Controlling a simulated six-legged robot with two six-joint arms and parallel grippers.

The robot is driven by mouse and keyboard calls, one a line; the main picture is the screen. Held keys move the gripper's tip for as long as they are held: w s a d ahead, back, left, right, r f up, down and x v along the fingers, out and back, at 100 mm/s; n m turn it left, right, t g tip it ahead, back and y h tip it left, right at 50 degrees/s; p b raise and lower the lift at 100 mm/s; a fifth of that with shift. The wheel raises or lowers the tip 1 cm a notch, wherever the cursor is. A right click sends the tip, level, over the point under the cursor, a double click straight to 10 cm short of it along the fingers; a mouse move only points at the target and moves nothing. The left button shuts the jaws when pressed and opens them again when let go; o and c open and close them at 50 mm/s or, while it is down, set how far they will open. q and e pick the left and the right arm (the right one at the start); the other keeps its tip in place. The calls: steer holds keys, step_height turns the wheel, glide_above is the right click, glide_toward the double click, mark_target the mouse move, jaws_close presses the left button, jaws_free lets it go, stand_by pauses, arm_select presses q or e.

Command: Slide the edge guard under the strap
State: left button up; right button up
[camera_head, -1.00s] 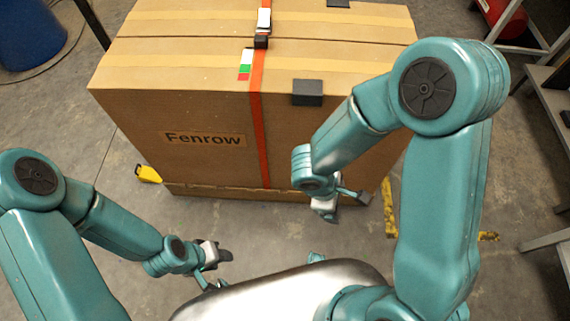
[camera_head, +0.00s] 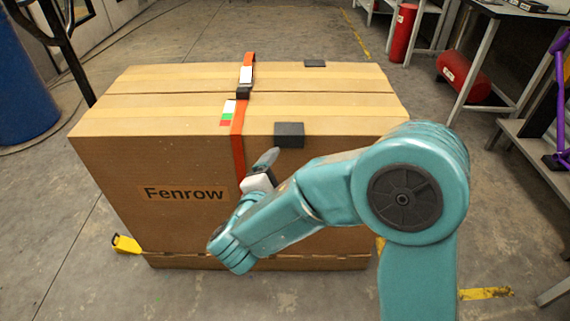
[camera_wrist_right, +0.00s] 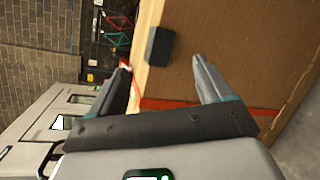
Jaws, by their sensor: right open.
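The edge guard (camera_head: 289,134) is a dark grey block on the carton's top front edge, right of the strap. In the right wrist view the edge guard (camera_wrist_right: 159,46) lies ahead, between the lines of the two fingers and apart from them. The orange-red strap (camera_head: 238,150) runs over the carton and down its front; part of it is hidden behind my arm. The strap also crosses the right wrist view (camera_wrist_right: 180,104). My right gripper (camera_head: 266,166) is open and empty in front of the carton, just below and left of the guard. My left gripper is out of view.
The large cardboard carton (camera_head: 110,150) marked Fenrow stands on the floor. A black buckle (camera_head: 243,93) sits on the strap, and another dark block (camera_head: 315,63) on the far top edge. A yellow object (camera_head: 126,244) lies at the lower left; metal benches stand right.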

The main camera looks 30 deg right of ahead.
mark_target(282, 139)
steer(key=x, duration=1.5)
steer(key=shift+d+f+b, duration=0.1)
steer(key=shift+f+b, duration=0.15)
steer(key=shift+b, duration=0.15)
steer(key=shift+s, duration=0.1)
steer(key=c, duration=1)
steer(key=shift+o, duration=1.1)
steer(key=shift+w+a+b, duration=0.15)
steer(key=shift+w+a, duration=0.3)
steer(key=shift+a, duration=0.3)
steer(key=shift+w+a+b, duration=0.1)
steer(key=shift+w+a, duration=0.35)
steer(key=shift+a, duration=0.25)
steer(key=shift+w+a+b, duration=0.15)
steer(key=shift+w+a, duration=0.3)
steer(key=shift+a, duration=0.3)
steer(key=shift+w+a, duration=0.45)
steer(key=shift+a, duration=0.25)
steer(key=shift+w+a, duration=0.45)
steer(key=shift+a, duration=0.25)
steer(key=shift+w+a, duration=0.4)
steer(key=shift+a, duration=0.3)
steer(key=o, duration=0.9)
